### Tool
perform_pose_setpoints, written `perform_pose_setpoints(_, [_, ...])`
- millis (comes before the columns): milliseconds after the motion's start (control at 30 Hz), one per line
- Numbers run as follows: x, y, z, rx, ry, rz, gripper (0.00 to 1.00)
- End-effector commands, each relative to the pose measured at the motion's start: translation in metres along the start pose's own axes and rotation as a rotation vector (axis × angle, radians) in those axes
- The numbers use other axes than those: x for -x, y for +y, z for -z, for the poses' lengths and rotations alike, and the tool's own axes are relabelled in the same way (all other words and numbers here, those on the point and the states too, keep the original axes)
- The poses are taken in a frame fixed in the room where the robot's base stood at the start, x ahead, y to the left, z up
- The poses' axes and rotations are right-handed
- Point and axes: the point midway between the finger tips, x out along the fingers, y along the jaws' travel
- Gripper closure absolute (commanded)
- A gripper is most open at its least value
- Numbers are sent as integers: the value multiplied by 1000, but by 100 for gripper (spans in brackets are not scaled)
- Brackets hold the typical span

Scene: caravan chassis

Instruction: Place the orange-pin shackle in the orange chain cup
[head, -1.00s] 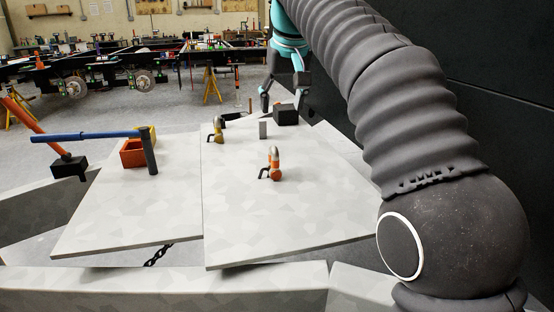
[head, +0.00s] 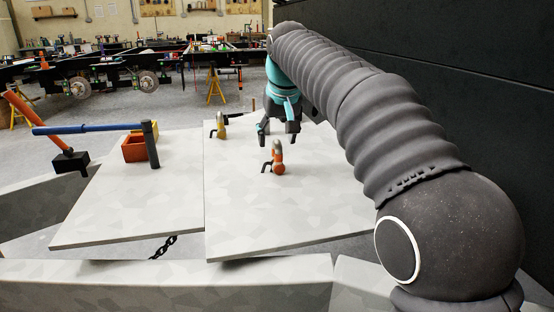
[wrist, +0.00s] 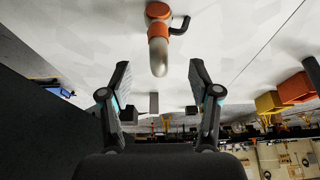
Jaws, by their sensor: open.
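The orange-pin shackle (head: 278,158) stands upright on the right pale panel, with an orange base, a pale metal bow and a dark side bar. My gripper (head: 278,132) is open and empty just behind and above it in the head view. In the wrist view the shackle (wrist: 158,42) lies ahead, with its bow end centred between the spread fingertips (wrist: 159,70). I cannot tell whether the bow is inside the jaws. The orange chain cup (head: 134,149) is an open orange box at the left panel's far edge; its inside is mostly hidden.
A yellow-pin shackle (head: 221,126) stands on the far left of the right panel (head: 300,215). A dark post with a blue-handled bar (head: 85,133) rises beside the cup. A dark wall (head: 480,80) bounds the right. The left panel's front (head: 150,205) is clear.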

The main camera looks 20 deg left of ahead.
Motion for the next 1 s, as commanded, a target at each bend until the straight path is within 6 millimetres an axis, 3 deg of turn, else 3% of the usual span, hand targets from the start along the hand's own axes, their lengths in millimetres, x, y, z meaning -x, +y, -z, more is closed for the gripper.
perform_pose_setpoints(100, [-15, 0, 0, 0, -1, 0, 38])
perform_pose_setpoints(333, [-16, 0, 0, -1, 0, 0, 38])
perform_pose_setpoints(600, [-16, 0, 0, -1, 0, 0, 100])
perform_pose_setpoints(1000, [-11, 0, 2, -1, 2, 0, 100])
